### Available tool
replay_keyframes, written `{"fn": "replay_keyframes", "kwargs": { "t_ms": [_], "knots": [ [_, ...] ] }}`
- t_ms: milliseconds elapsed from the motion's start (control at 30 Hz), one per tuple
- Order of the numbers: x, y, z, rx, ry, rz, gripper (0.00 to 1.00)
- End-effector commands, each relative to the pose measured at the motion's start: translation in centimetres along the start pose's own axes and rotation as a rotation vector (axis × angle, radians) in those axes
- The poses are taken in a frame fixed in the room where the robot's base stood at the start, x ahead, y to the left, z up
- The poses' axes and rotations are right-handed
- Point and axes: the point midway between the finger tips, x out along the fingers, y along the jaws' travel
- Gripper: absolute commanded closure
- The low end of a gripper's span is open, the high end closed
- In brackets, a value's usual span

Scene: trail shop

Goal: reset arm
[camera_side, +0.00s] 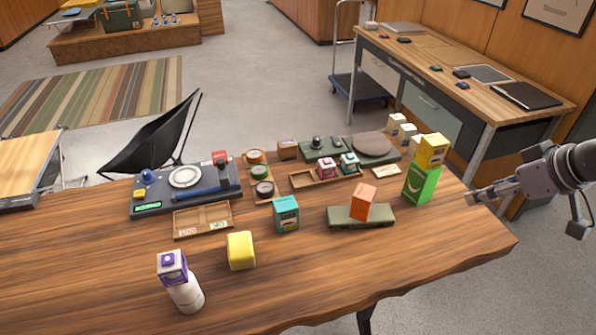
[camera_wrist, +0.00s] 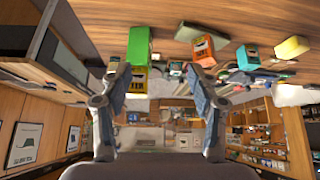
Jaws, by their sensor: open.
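My gripper (camera_side: 494,189) is at the right in the side view, off the table's right edge, open and empty. In the wrist view its two fingers (camera_wrist: 160,85) stand apart with nothing between them. That view looks upside down. The nearest goods are a green box (camera_side: 421,184) with a yellow box (camera_side: 432,150) on top, left of my gripper and apart from it. They also show in the wrist view as the green box (camera_wrist: 139,46) and the yellow box (camera_wrist: 137,84). An orange box (camera_side: 363,202) stands tilted on a green pad (camera_side: 341,217).
The wooden table (camera_side: 330,275) also holds a teal box (camera_side: 286,214), a yellow block (camera_side: 241,251), a purple-and-white box (camera_side: 173,267) on a white cylinder (camera_side: 187,295), and wooden trays (camera_side: 202,219). A desk (camera_side: 470,95) stands behind. The table's front right is clear.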

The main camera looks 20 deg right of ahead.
Motion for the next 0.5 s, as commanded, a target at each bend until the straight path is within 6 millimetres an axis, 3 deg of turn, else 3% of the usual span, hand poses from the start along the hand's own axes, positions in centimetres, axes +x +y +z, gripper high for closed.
{"fn": "replay_keyframes", "kwargs": {
  "t_ms": [33, 167, 500],
  "knots": [
    [0.2, 0.7, 1.1, 0.028, 0.007, 0.016, 0.39],
    [0.5, 1.6, 2.6, 0.068, 0.017, 0.038, 0.39],
    [0.5, 1.7, 2.8, 0.076, 0.019, 0.042, 0.39]
  ]
}}
